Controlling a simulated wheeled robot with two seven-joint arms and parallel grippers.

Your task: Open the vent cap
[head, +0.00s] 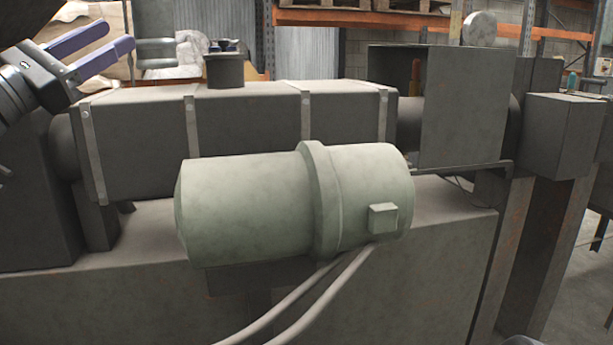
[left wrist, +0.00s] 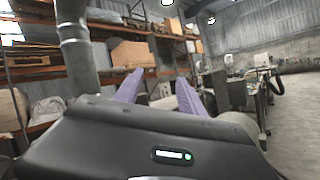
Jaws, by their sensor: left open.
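A long grey machine barrel (head: 250,115) with several bands runs across the head view. My left gripper (head: 118,34) is at the upper left, above the barrel's left end. Its two purple fingers are apart, empty, and point right toward the stub's side, clear of it. The fingers also show in the left wrist view (left wrist: 160,78). My right gripper is not in view.
A pale green motor-like cylinder (head: 260,205) with two hoses sits in front of the barrel. A dark upright panel (head: 465,105) and a box (head: 565,135) stand at the right. Shelving (left wrist: 110,40) is behind. The space above the barrel between gripper and stub looks free.

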